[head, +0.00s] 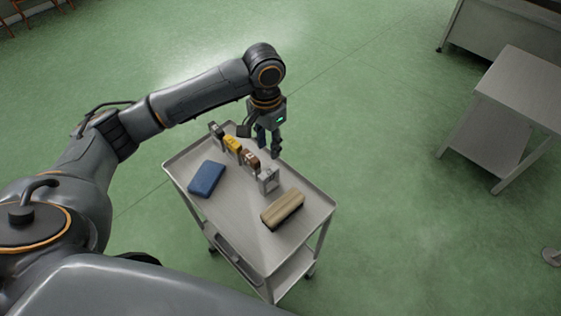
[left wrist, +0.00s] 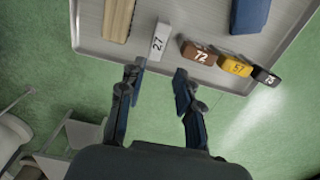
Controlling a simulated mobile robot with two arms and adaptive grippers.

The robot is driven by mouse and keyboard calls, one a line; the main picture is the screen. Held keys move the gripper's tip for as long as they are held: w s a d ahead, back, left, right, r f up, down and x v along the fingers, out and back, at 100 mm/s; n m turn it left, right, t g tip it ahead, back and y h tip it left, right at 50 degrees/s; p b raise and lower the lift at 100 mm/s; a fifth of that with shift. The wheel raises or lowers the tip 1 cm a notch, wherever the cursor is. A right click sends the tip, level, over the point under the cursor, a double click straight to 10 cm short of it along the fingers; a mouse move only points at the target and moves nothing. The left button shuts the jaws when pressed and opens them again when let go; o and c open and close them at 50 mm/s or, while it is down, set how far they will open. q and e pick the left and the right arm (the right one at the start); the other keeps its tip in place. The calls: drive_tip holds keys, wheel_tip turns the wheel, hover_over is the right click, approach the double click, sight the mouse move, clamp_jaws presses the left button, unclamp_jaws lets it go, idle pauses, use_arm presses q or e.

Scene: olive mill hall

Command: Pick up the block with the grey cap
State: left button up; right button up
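The block with the grey cap (head: 268,181) stands on a steel cart, at the near end of a row of blocks. In the left wrist view the grey block (left wrist: 159,40) shows the number 27. A brown block (head: 251,161), marked 72, a yellow block (head: 233,144), marked 57, and a black block (head: 216,130), marked 75, continue the row. My left gripper (head: 265,143) hangs over the cart's far edge beside the row. Its fingers (left wrist: 158,74) are apart with nothing between them; the grey block lies just beyond the gap. My right gripper is not in view.
The cart (head: 228,198) has a raised rim. A steel table (head: 520,90) stands to the right. Green floor between is clear.

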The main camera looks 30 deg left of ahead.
use_arm(q)
hover_over(269, 171)
drive_tip(key=f, duration=0.5)
drive_tip(key=shift+s+a+f+p, duration=0.15)
drive_tip(key=shift+s+a+p, duration=0.05)
drive_tip(key=shift+s+p, duration=0.15)
drive_tip(key=shift+w+f, duration=0.2)
drive_tip(key=shift+f, duration=0.35)
drive_tip(key=shift+w+f, duration=0.15)
drive_tip(key=shift+f, duration=0.35)
drive_tip(key=shift+f+p, duration=0.3)
drive_tip(key=shift+f, duration=0.3)
wheel_tip(269, 171, down, 4)
drive_tip(key=shift+d+r+p, duration=0.15)
drive_tip(key=shift+r+p, duration=0.1)
drive_tip(key=shift+p, duration=0.15)
drive_tip(key=shift+f, duration=0.3)
drive_tip(key=shift+s, duration=0.1)
clamp_jaws()
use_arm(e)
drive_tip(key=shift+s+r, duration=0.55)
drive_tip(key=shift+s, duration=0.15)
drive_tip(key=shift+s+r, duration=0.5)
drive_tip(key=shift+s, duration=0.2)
